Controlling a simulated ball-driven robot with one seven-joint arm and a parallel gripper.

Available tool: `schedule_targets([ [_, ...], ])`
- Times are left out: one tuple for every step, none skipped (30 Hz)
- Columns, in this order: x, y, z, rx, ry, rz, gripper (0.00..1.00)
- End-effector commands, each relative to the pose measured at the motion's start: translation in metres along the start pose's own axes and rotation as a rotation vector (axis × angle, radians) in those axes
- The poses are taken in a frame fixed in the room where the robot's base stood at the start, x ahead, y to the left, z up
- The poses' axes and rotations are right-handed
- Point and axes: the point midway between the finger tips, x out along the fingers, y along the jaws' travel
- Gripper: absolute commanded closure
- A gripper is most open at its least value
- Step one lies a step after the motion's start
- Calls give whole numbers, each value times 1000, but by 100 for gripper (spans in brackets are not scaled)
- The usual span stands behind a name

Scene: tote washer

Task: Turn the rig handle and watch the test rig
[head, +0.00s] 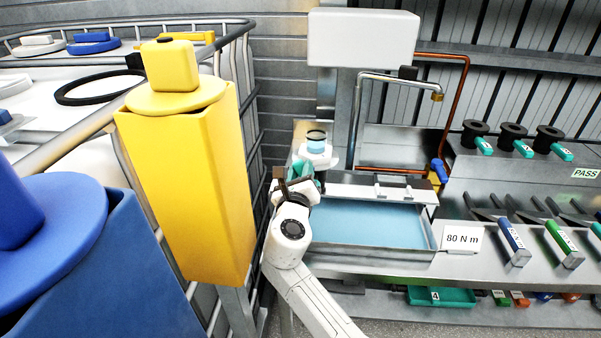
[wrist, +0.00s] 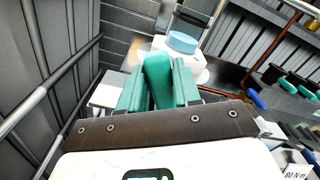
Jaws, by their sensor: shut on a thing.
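The test rig stands behind the sink, with a white body (head: 318,157) topped by a pale blue, dark-rimmed cylinder (head: 316,143). Its white body (wrist: 176,60) and blue cylinder (wrist: 183,42) also show in the wrist view. My gripper (wrist: 158,88) has teal fingers, shut on a teal upright piece between them, which I take for the rig handle (wrist: 157,72). In the head view my gripper (head: 301,178) is at the front of the rig, at the sink's left end. There my wrist hides most of the handle.
A yellow bin (head: 190,190) and a blue bin (head: 85,270) stand close on the left, before a railed cage. A water-filled sink (head: 434,237) lies right of my arm. An 80 N m card (head: 461,238) and several colored-handled tools (head: 513,243) are farther right.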

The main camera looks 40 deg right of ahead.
Motion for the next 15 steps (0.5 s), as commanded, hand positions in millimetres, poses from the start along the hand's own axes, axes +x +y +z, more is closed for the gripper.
schedule_targets([
  [0,0,0,0,0,1,87],
  [0,0,0,0,0,1,90],
  [0,0,0,0,0,1,94],
  [0,0,0,0,0,1,97],
  [0,0,0,0,0,1,99],
  [0,0,0,0,0,1,100],
  [0,0,0,0,0,1,100],
  [0,0,0,0,0,1,100],
  [0,0,0,0,0,1,100],
  [0,0,0,0,0,1,100],
  [0,0,0,0,0,1,100],
  [0,0,0,0,0,1,100],
  [0,0,0,0,0,1,100],
  [0,0,0,1,0,1,100],
  [0,0,0,3,0,1,100],
])
